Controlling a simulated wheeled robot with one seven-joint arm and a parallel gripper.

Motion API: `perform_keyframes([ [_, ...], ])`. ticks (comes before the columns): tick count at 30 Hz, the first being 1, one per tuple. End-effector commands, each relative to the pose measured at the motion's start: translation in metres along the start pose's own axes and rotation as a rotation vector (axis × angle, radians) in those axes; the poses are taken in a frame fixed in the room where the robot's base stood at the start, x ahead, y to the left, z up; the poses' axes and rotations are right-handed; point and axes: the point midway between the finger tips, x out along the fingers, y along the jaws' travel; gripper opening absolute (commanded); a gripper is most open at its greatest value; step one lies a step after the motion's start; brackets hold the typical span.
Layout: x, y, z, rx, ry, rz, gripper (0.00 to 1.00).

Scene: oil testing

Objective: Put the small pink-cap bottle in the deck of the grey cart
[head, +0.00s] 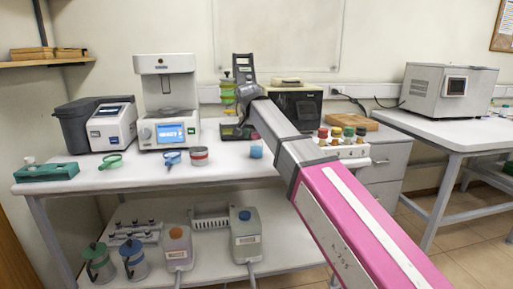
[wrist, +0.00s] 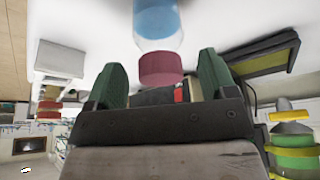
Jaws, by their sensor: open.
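The small pink-cap bottle (head: 256,146) stands on the white table in the head view, with blue liquid in it. In the wrist view, which looks upside down, its pink cap (wrist: 160,69) shows between and just beyond the green fingers, with its blue body (wrist: 157,20) above. My gripper (wrist: 160,62) is open and empty, apart from the bottle as far as I can tell. In the head view my arm hides the gripper's fingers. A grey drawer unit (head: 384,165) stands right of the table; I cannot tell whether it is the grey cart.
A white rack (head: 345,151) with several coloured caps is to the right. A red-banded tin (head: 198,156) is further left. The table's front middle is clear.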

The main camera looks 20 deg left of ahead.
Motion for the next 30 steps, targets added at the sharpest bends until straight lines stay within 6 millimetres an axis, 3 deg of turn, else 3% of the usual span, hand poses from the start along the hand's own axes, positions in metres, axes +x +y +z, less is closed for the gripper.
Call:
perform_keyframes([
  [3,0.0136,-0.0003,0.0006,-0.001,-0.001,0.001,0.78],
  [10,0.0156,-0.0005,0.0004,0.0,0.0,0.0,0.78],
  [11,0.0155,-0.0005,0.0004,0.0,0.0,0.0,0.75],
  [16,0.0155,-0.0005,0.0004,0.0,0.0,0.0,0.19],
  [20,0.0158,-0.0004,0.0005,0.0,-0.001,0.0,0.18],
  [21,0.0158,-0.0004,0.0004,0.0,-0.001,0.0,0.13],
  [29,0.015,-0.0003,0.0001,0.0,-0.001,0.001,0.13],
  [30,0.0138,-0.0004,-0.0005,0.0,-0.001,0.0,0.07],
])
